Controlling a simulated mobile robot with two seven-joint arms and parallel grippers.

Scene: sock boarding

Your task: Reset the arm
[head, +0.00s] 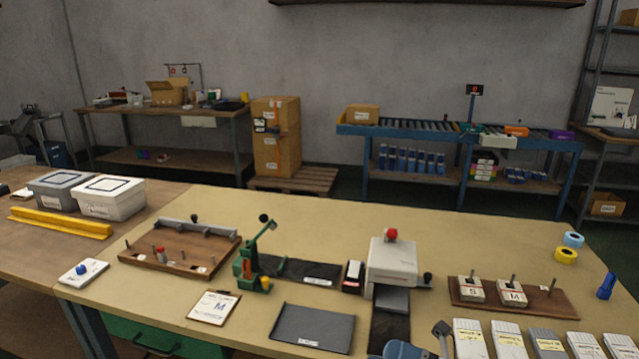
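No gripper of mine can be made out in the head view. A blue-grey rounded shape (398,351) and a dark paddle-like piece (442,331) show at the bottom edge; I cannot tell what they belong to. A green hand press (250,265) stands left of the table's middle. Its lever arm (263,236) slants up to the right and ends in a black knob (264,218). A yellow-orange piece (265,283) sits at its base. A dark strip (300,270) lies right of the press, towards a white machine with a red knob (393,262).
A wooden pegboard (178,266), a clipboard marked M (214,309) and a dark grey tray (311,328) lie around the press. A wooden rack (565,303) holds blocks marked S and M. Several packs (510,340) line the front right. The table's back (330,210) is clear.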

